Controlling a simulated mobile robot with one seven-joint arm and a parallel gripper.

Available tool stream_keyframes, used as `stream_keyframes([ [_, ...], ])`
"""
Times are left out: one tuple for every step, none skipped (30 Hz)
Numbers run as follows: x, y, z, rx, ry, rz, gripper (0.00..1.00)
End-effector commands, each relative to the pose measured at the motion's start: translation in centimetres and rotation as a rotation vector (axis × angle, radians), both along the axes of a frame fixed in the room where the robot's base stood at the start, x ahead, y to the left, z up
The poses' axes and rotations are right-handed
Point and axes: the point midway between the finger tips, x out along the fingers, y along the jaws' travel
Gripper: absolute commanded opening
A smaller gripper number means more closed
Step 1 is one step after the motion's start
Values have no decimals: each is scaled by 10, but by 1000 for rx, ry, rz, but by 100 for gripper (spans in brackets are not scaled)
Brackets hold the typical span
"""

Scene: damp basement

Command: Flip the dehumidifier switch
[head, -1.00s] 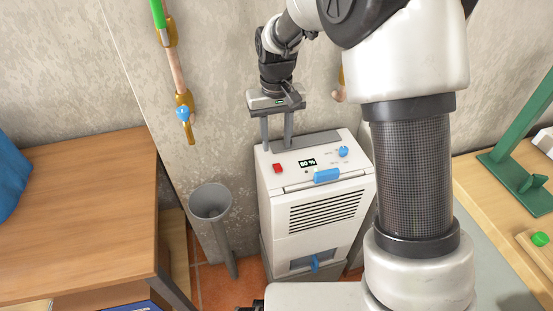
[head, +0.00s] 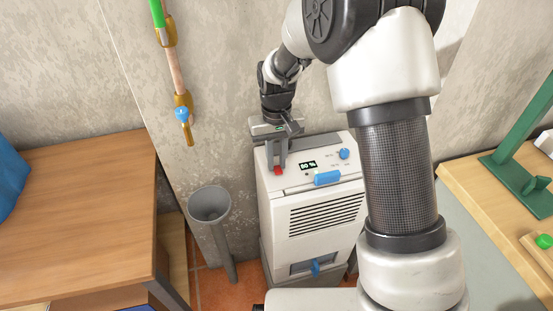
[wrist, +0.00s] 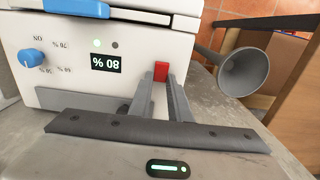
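The white dehumidifier (head: 310,190) stands on the floor against the wall. Its small red switch (head: 278,171) is on the top panel, left of the display, which reads 80 %. My gripper (head: 276,163) points down at the red switch. In the wrist view, the two fingertips (wrist: 163,82) flank the red switch (wrist: 161,71) closely, with a narrow gap between the fingers. I cannot tell whether they touch it. The switch's tilt is hard to read.
The panel also holds a blue knob (head: 344,154) and a blue handle (head: 327,178). A grey funnel pipe (head: 210,205) stands just left of the dehumidifier. A wooden table (head: 80,210) is at the left, and a workbench (head: 470,190) at the right.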

Motion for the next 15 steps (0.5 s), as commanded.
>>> stream_keyframes([
  [0, 0, 0, 0, 0, 0, 0],
  [0, 0, 0, 0, -1, 0, 0],
  [0, 0, 0, 1, -4, 0, 0],
  [0, 0, -1, 2, -9, 0, 0],
  [-1, 0, -1, 5, -18, 0, 0],
  [-1, -1, -2, 11, -37, 0, 0],
  [-2, -1, -3, 15, -54, 0, 0],
  [-3, -1, -3, 22, -76, 0, 0],
  [-4, -1, -4, 31, -108, 0, 0],
  [-5, -2, -4, 38, -133, 0, 0],
  [-6, -2, -4, 45, -158, 0, 0],
  [-7, -2, -4, 54, -189, 0, 0],
  [-8, -2, -4, 61, -212, 0, 0],
  [-8, -2, -4, 67, -235, 0, 0],
  [-9, -2, -3, 75, -259, 0, 0],
])
